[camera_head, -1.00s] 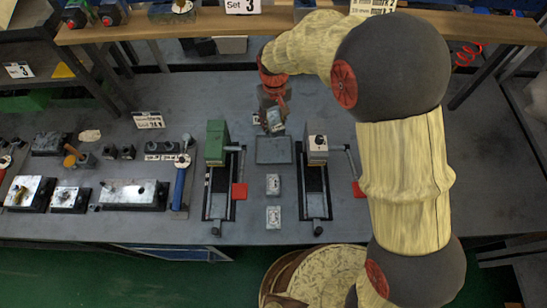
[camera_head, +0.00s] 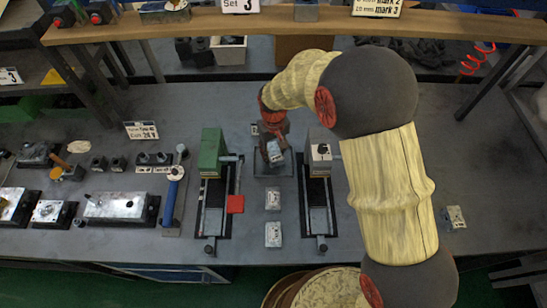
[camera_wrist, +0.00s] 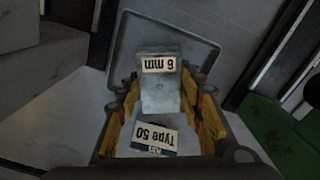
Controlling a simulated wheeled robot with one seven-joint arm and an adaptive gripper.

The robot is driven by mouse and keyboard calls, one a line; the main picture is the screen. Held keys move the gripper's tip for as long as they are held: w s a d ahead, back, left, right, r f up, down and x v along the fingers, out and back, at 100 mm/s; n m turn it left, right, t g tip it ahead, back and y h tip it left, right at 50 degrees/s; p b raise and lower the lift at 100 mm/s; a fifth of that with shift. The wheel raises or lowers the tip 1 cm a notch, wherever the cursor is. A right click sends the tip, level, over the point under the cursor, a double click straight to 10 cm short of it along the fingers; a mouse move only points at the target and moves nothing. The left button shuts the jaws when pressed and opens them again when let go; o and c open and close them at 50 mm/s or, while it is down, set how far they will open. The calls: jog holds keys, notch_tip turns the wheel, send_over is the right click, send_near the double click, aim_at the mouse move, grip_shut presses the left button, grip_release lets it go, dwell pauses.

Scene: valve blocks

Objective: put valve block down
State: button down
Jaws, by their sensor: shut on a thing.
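My gripper (camera_wrist: 163,98) is shut on a light grey valve block (camera_wrist: 160,92), with yellow finger pads on both sides of it. The block bears labels reading "6 mm" and "Type 50". In the head view the held valve block (camera_head: 275,151) is over the dark grey square tray (camera_head: 262,170) between the two vises. The tray's rim also shows behind the block in the wrist view (camera_wrist: 187,32). I cannot tell whether the block touches the tray.
A green vise (camera_head: 209,152) stands left of the tray and a grey vise (camera_head: 320,152) right of it. Two small blocks (camera_head: 272,199) (camera_head: 273,234) lie in front of the tray. Another block (camera_head: 454,218) lies far right. Tools and fixtures (camera_head: 120,206) fill the left bench.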

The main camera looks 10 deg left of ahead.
aim_at(274, 157)
jog(key=shift+f+b, duration=0.3)
jog(key=shift+f, duration=1.2)
jog(key=shift+f, duration=0.15)
jog(key=c, duration=1.2)
grip_release()
notch_tip(274, 157, up, 12)
jog(key=p, duration=0.3)
